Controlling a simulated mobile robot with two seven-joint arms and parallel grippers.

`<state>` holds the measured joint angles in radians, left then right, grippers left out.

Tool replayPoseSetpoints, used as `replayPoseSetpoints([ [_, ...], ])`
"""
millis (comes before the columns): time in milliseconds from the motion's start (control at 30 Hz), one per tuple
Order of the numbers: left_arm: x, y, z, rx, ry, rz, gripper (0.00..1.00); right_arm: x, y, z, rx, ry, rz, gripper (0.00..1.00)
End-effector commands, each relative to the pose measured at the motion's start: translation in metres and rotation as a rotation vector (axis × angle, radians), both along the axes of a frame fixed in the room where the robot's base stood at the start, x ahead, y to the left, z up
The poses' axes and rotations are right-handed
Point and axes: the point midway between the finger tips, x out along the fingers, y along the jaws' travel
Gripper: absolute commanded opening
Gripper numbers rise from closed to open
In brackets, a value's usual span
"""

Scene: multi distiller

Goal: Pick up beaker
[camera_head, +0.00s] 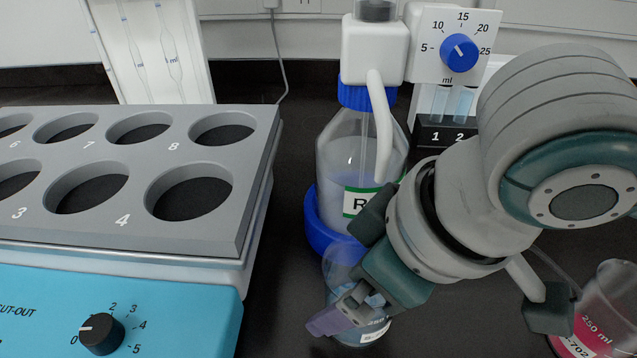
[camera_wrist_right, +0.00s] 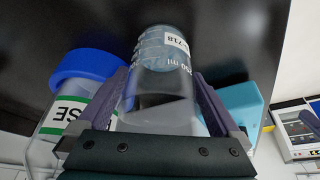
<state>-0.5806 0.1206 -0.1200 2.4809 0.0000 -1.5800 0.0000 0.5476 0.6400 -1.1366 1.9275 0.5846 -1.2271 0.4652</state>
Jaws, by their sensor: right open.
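A clear beaker (camera_head: 372,331) with a little bluish liquid stands in front of the dispenser bottle in the head view, partly hidden by my right gripper. In the right wrist view the beaker (camera_wrist_right: 164,72) shows a white label and 250 ml print. My right gripper (camera_head: 345,310) is open. In the wrist view its purple fingers (camera_wrist_right: 158,88) lie on either side of the beaker, with the beaker between them; contact cannot be told. My left gripper is in neither view.
The dispenser bottle (camera_head: 340,160) stands in a blue holder right behind the beaker. A blue heating bath (camera_head: 190,290) with round wells is at the left. A second beaker with pink liquid (camera_head: 603,310) is at the right. A tube rack (camera_head: 440,136) stands behind.

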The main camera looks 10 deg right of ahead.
Motion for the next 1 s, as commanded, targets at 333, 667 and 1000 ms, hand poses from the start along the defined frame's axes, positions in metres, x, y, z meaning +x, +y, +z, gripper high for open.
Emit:
replayPoseSetpoints([
  [333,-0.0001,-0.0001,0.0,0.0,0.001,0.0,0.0,-0.0003,-0.0003,0.0003,0.0,0.0,0.0,0.67],
  [667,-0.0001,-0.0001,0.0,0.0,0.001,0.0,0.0,-0.0004,-0.0005,0.0002,0.0,0.0,-0.001,0.3],
  [1000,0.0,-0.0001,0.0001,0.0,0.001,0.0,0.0,-0.0004,-0.0005,0.0007,0.0,0.0,0.0,0.11],
])
